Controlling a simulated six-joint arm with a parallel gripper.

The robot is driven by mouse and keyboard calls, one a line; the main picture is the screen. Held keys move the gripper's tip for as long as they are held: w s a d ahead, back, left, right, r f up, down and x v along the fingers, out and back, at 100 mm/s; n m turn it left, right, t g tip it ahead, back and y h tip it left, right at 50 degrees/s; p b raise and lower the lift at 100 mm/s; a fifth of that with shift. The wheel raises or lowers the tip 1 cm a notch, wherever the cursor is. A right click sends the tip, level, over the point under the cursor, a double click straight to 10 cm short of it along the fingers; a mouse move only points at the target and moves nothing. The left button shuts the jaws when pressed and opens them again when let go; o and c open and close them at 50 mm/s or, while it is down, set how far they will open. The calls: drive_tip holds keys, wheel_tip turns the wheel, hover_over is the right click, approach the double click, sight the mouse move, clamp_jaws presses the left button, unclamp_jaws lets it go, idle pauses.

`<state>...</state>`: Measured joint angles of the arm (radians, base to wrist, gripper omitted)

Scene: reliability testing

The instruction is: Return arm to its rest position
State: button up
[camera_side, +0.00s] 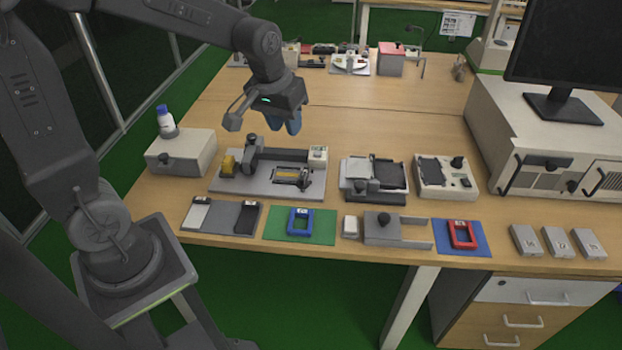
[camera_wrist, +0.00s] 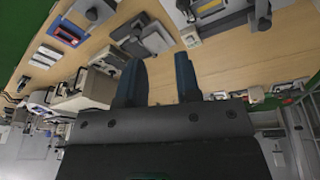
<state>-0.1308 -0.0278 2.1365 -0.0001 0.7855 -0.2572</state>
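My gripper (camera_side: 285,124) hangs over the left part of the wooden table (camera_side: 340,108), above and behind a grey fixture with a yellow block (camera_side: 228,164) at its left end. It is clear of the fixture in the picture. The wrist view shows my gripper (camera_wrist: 158,72) with its two dark blue fingers apart and nothing held between them. My arm comes in from the left and reaches over the table, with its elbow high. No rest position is marked in either view.
A white-blue bottle (camera_side: 165,120) stands on a grey box (camera_side: 182,152) at left. Blue (camera_side: 300,221) and red (camera_side: 463,234) frames lie on mats at the front edge. A monitor (camera_side: 565,50) stands on a large instrument (camera_side: 540,135) at right.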

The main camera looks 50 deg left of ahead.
drive_tip(key=s+d+r+m+t, duration=0.1)
drive_tip(key=s+d+r+m, duration=0.1)
drive_tip(key=s, duration=0.5)
drive_tip(key=s+d+r+m+t, duration=0.1)
drive_tip(key=s+d+r+m, duration=0.1)
drive_tip(key=s, duration=0.6)
drive_tip(key=shift+d+r+t, duration=0.35)
drive_tip(key=shift+r+t, duration=0.05)
drive_tip(key=shift+r, duration=0.5)
